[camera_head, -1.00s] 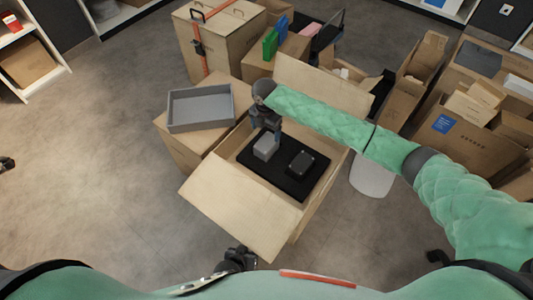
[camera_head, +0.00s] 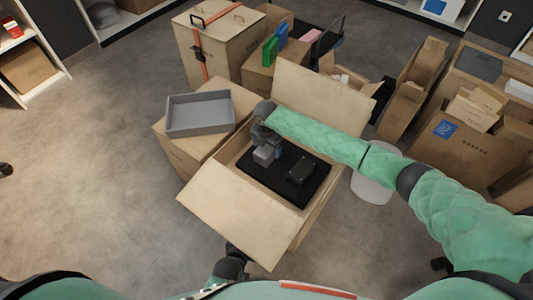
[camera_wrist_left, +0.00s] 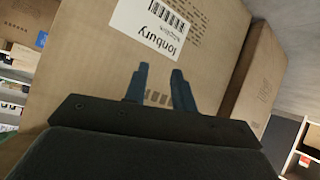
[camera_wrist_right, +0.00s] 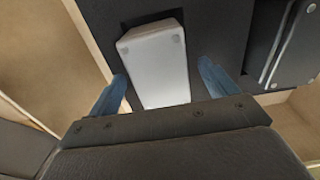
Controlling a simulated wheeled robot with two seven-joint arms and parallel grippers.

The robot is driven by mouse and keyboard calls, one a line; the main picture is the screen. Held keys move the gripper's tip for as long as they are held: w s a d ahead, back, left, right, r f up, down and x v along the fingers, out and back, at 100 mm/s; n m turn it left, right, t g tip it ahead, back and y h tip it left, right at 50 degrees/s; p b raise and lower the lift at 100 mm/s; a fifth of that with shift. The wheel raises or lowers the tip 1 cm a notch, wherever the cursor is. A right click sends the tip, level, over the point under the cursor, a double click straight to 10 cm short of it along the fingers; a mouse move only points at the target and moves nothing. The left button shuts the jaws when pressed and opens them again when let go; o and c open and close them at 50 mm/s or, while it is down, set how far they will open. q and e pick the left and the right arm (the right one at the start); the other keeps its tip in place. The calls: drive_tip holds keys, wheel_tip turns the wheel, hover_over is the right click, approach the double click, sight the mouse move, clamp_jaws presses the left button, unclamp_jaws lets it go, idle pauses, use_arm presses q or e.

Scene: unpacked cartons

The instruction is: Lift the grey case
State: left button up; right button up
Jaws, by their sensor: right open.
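The grey case (camera_head: 264,155) is a small pale-grey block on a black insert (camera_head: 283,183) inside the open carton (camera_head: 240,208). My right gripper (camera_head: 266,142) is over it, coming in from the right. In the right wrist view the grey case (camera_wrist_right: 158,65) lies between the two spread blue fingers (camera_wrist_right: 163,88), with a gap on each side. The right gripper is open and holds nothing. My left gripper (camera_wrist_left: 161,85) faces a carton's printed side, its fingers apart and empty. In the head view the left wrist shows low in the middle, its fingers hard to make out.
A dark case (camera_head: 301,170) lies beside the grey one on the insert. The carton's raised flaps surround the opening. A grey tray (camera_head: 200,114) sits on a closed carton at left. More cartons (camera_head: 465,145) crowd the right. The floor at left is clear.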

drive_tip(key=shift+f, duration=0.45)
use_arm(q)
drive_tip(key=shift+w+d+r, duration=0.1)
drive_tip(key=shift+w+r, duration=0.4)
drive_tip(key=shift+r, duration=0.15)
drive_tip(key=shift+s, duration=0.1)
use_arm(e)
drive_tip(key=c, duration=1.2)
drive_tip(key=shift+o, duration=0.3)
drive_tip(key=shift+r, duration=0.1)
